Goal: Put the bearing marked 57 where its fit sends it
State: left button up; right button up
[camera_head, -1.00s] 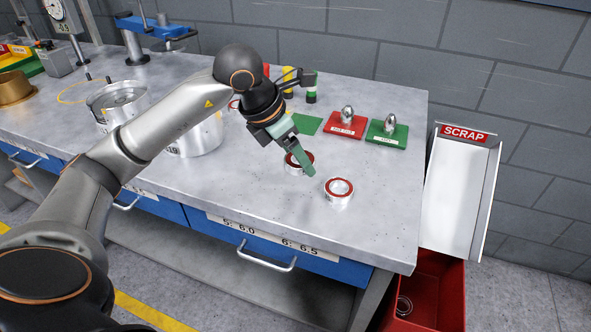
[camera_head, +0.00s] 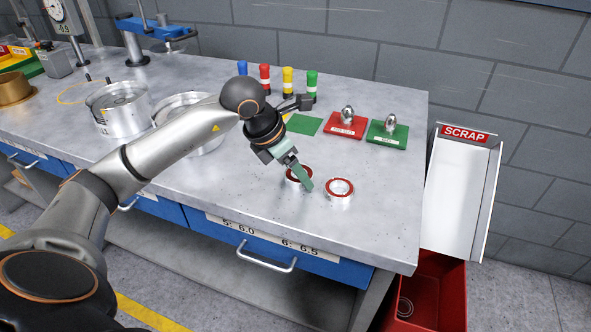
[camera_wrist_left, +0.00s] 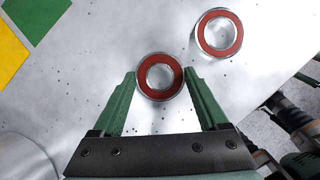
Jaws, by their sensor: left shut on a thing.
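Two silver bearings with red seal rings are at the right part of the bench. My left gripper (camera_head: 301,178) is shut on the left bearing (camera_head: 295,173), with one green finger on each side of it. In the left wrist view this bearing (camera_wrist_left: 160,92) sits between the fingertips (camera_wrist_left: 160,78). I cannot tell whether it touches the bench top. The other bearing (camera_head: 340,188) stands free just to its right, and also shows in the wrist view (camera_wrist_left: 235,35). No number is readable on either bearing. My right gripper is out of view.
A red pad (camera_head: 342,126) and a green pad (camera_head: 388,136) with metal pieces stand behind. Blue, red, yellow and green posts (camera_head: 288,82) line the back. A SCRAP chute (camera_head: 458,190) is right of the bench, above a red bin (camera_head: 440,290). Large metal cylinders (camera_head: 118,110) stand left.

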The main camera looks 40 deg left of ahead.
pick_arm(q)
jog(key=o, duration=1.3)
jog(key=shift+s+f, duration=0.1)
jog(key=shift+f, duration=0.1)
jog(key=shift+c, duration=0.2)
jog(key=o, duration=0.3)
jog(key=shift+f, duration=0.15)
jog(key=shift+s+d+f, duration=0.1)
jog(key=shift+d, duration=0.05)
jog(key=shift+r+p, duration=0.45)
jog(key=shift+p, duration=0.05)
jog(key=v, duration=1.2)
jog(key=shift+w+r+p, duration=0.2)
jog(key=shift+w+p, duration=0.05)
jog(key=shift+p, duration=0.05)
jog(key=shift+s, duration=0.1)
